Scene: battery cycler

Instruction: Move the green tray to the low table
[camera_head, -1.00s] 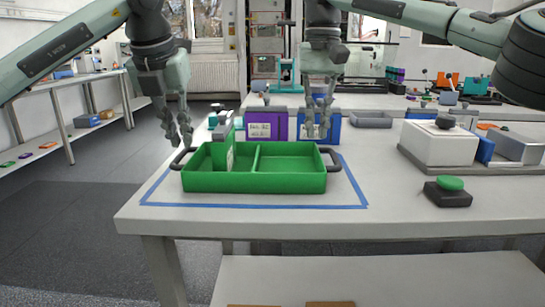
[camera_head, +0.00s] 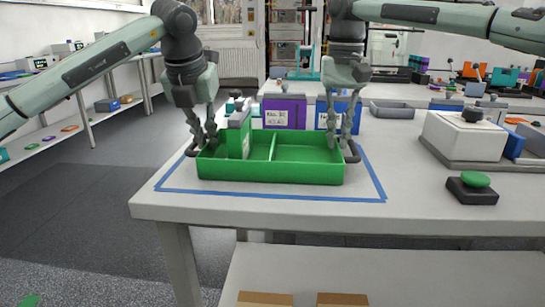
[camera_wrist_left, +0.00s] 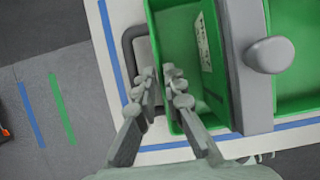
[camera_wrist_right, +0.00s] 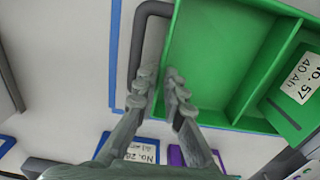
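The green tray (camera_head: 270,173) sits level on the white table, inside a blue tape outline. It has a divider and a dark handle at each end. A green-sided block with a grey top (camera_head: 239,135) stands in its left compartment. My left gripper (camera_wrist_left: 160,78) is slightly open over the tray's left wall, one finger between handle and wall, the other inside. My right gripper (camera_wrist_right: 161,80) is open over the right wall in the same way. Touch against the walls cannot be told. I cannot identify a low table for certain; a low white surface (camera_head: 390,275) shows below the front edge.
Purple and blue labelled boxes (camera_head: 284,112) stand behind the tray. A white device (camera_head: 463,136) and a green button on a black base (camera_head: 475,180) are to its right. Two brown pieces lie on the low surface. Dark floor (camera_head: 90,200) is open at left.

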